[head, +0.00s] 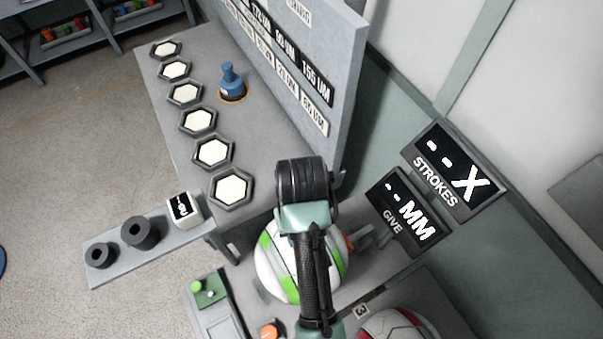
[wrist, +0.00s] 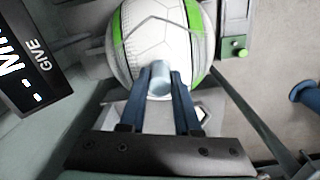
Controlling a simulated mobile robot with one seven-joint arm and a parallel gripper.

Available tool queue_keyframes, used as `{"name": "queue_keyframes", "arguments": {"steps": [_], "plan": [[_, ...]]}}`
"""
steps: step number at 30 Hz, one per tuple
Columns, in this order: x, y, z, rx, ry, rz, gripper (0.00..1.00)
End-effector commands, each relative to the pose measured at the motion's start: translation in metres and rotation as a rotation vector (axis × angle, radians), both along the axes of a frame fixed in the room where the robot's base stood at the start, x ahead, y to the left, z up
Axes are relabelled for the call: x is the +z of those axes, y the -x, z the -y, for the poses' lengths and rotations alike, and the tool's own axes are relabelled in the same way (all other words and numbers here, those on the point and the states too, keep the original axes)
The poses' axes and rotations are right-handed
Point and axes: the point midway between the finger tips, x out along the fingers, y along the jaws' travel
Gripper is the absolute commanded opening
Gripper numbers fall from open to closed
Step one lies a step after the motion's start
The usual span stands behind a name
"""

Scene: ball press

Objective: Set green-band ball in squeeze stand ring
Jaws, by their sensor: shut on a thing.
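The green-band ball (head: 268,270) is white with bright green bands. In the head view my arm covers its middle; in the wrist view the ball (wrist: 143,38) fills the top centre. My gripper (wrist: 160,80) has its two dark blue fingers closed on a short pale blue-grey stub (wrist: 159,76) that appears to be on the near side of the ball. In the head view the arm hides the fingers. The squeeze stand ring cannot be made out; grey parts of a fixture show beside the ball, and whether the ball touches them is unclear.
Display signs for strokes (head: 450,170) and give (head: 404,215) stand right of the ball and read dashes. A red-and-white ball (head: 395,325) lies at the bottom. A control box with a green button (head: 197,286) and an orange knob (head: 268,330) are near. A bench with hexagonal pads (head: 232,189) stands behind.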

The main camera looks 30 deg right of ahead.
Motion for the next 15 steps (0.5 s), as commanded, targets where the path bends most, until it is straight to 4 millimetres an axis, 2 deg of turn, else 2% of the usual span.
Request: {"name": "queue_keyframes", "arguments": {"steps": [9, 15], "plan": [[-0.046, 0.001, 0.000, 0.001, -0.001, -0.003, 0.00], [-0.065, 0.000, 0.000, 0.001, 0.000, 0.000, 0.00]]}}
